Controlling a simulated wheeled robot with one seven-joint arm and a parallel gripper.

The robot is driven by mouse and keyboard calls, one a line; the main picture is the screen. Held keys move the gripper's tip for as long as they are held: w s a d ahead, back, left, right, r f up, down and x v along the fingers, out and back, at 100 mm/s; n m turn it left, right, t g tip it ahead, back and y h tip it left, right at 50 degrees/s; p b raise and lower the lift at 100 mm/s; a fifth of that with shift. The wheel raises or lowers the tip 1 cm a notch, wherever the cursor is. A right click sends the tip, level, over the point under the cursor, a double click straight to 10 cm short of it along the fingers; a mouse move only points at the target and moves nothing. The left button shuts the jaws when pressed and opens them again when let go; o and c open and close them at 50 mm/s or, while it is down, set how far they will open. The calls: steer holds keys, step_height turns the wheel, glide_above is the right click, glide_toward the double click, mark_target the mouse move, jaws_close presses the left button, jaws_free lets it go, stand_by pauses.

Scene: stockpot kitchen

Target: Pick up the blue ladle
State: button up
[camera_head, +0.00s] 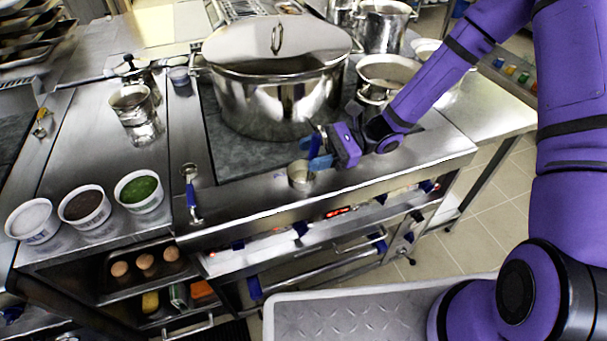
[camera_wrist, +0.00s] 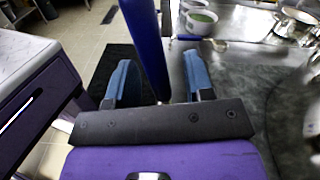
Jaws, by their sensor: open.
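The blue ladle's handle (camera_wrist: 146,40) stands up between the fingers of my gripper (camera_wrist: 158,66) in the wrist view, large and close. My gripper is open, with one finger on each side of the handle. In the head view my gripper (camera_head: 314,154) is at the front edge of the stove, and the upright blue handle (camera_head: 315,142) shows between its blue fingers. A small metal cup shape (camera_head: 300,176), which looks like the ladle's bowl, is just below the fingers. Whether the fingers touch the handle cannot be told.
A large stockpot (camera_head: 278,98) stands just behind my gripper, and a smaller pot (camera_head: 386,72) is to the right. Another blue-handled utensil (camera_head: 191,190) lies on the counter at left. Three bowls (camera_head: 138,190) stand farther left. A grey tray (camera_head: 350,318) is in front.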

jaws_close()
steer(key=shift+r, duration=0.2)
